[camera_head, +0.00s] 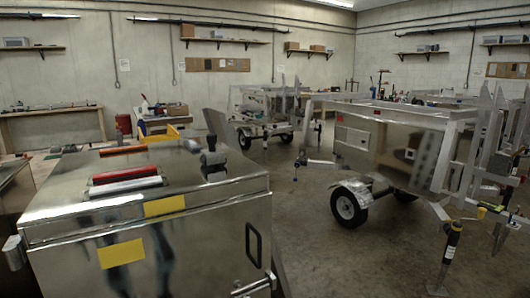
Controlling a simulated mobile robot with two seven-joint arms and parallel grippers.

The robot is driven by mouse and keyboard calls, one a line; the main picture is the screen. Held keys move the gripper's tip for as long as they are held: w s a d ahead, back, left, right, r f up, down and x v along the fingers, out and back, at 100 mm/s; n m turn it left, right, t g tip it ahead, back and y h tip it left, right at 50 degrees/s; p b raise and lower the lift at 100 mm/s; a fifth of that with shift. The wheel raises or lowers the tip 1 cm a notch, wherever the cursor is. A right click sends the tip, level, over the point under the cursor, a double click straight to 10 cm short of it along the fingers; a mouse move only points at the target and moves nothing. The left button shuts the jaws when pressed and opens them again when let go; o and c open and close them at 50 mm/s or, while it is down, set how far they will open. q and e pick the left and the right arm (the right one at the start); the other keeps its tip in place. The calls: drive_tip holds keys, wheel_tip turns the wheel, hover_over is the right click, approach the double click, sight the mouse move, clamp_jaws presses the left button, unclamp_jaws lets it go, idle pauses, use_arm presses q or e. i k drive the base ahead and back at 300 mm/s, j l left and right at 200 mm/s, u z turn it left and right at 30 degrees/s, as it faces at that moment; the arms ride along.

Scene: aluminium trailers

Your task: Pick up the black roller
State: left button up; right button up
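A shiny metal box-shaped trailer body (222,188) fills the lower left, and its flat top faces me. A long red bar or roller (125,174) lies on the top, with pale and dark strips along its near side. An orange-red bar (123,149) lies farther back. A small black object (212,157) sits near the top's right edge; I cannot tell whether it is a roller. No black roller can be picked out with certainty. Neither of my grippers is in view.
Yellow labels (164,205) mark the box's top and front. A wheeled aluminium trailer (385,150) stands at right, another (265,112) farther back. Open concrete floor (310,240) lies between the box and the right trailer. A workbench (55,112) stands at the back left wall.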

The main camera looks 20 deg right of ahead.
sight(214, 156)
drive_tip(key=i+j+z, duration=0.2)
drive_tip(key=z, duration=0.25)
drive_tip(key=i+j+z, duration=0.35)
drive_tip(key=z, duration=0.15)
drive_tip(key=i+j, duration=0.2)
drive_tip(key=i+j+z, duration=0.1)
drive_tip(key=j, duration=0.3)
drive_tip(key=i+j, duration=0.2)
drive_tip(key=j+z, duration=0.05)
drive_tip(key=j, duration=0.05)
